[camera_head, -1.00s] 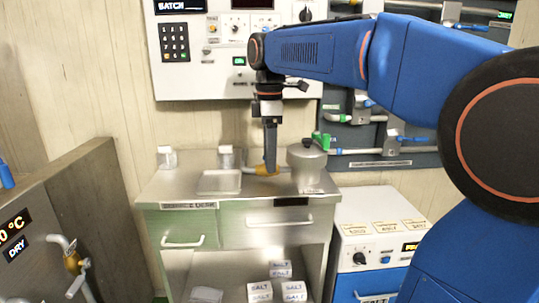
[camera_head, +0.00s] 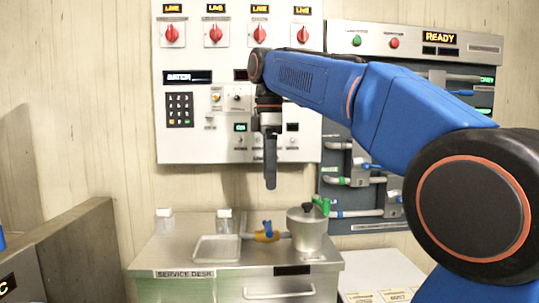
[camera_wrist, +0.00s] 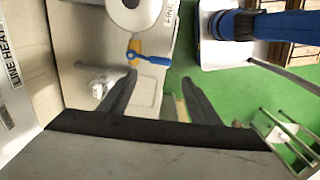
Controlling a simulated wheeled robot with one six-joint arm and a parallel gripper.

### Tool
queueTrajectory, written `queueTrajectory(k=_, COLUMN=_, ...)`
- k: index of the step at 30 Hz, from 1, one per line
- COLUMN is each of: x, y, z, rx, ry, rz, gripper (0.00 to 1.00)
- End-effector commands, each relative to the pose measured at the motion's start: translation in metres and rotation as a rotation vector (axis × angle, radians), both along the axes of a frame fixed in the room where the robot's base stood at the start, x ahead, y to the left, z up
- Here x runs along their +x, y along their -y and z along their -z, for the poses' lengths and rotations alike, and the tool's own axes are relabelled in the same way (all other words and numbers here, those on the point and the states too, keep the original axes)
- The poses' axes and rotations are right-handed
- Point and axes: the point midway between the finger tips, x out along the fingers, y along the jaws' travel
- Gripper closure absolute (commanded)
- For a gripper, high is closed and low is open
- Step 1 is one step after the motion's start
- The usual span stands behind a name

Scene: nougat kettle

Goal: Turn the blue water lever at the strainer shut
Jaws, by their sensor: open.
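The blue lever (camera_head: 267,227) sits on a yellow valve body (camera_head: 263,237) in the pipe on the service desk, left of the steel strainer pot (camera_head: 307,236). In the wrist view the blue lever (camera_wrist: 149,58) sticks out to the right from the yellow body (camera_wrist: 135,46), seemingly across the pipe's line. The pot (camera_wrist: 130,14) is at the top there, cut off. My gripper (camera_head: 270,184) points down above the lever, clear of it. In the wrist view my gripper (camera_wrist: 158,78) has its two fingers apart, with nothing between them.
A shallow metal tray (camera_head: 216,248) and small jars (camera_head: 224,222) stand left of the valve. A green lever (camera_head: 321,205) shows behind the pot. A wall panel with red knobs (camera_head: 216,34) is behind my arm. Air above the desk is clear.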

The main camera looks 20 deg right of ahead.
Motion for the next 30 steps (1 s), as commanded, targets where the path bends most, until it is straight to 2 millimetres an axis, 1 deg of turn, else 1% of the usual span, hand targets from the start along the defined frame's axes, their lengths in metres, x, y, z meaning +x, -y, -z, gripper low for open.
queueTrajectory(k=1, x=0.001, y=0.000, z=-0.010, rx=0.000, ry=0.002, rz=0.000, gripper=0.43)
queueTrajectory(k=3, x=0.000, y=0.000, z=-0.021, rx=0.000, ry=0.002, rz=0.000, gripper=0.43)
queueTrajectory(k=6, x=0.001, y=0.000, z=-0.032, rx=0.000, ry=0.000, rz=0.000, gripper=0.43)
queueTrajectory(k=10, x=0.000, y=0.000, z=-0.042, rx=0.000, ry=0.000, rz=0.000, gripper=0.43)
queueTrajectory(k=15, x=0.000, y=0.000, z=-0.046, rx=0.000, ry=0.000, rz=0.000, gripper=0.43)
queueTrajectory(k=27, x=-0.001, y=0.000, z=-0.046, rx=0.000, ry=0.000, rz=0.001, gripper=0.43)
queueTrajectory(k=30, x=-0.004, y=0.001, z=-0.042, rx=0.000, ry=0.005, rz=0.016, gripper=0.43)
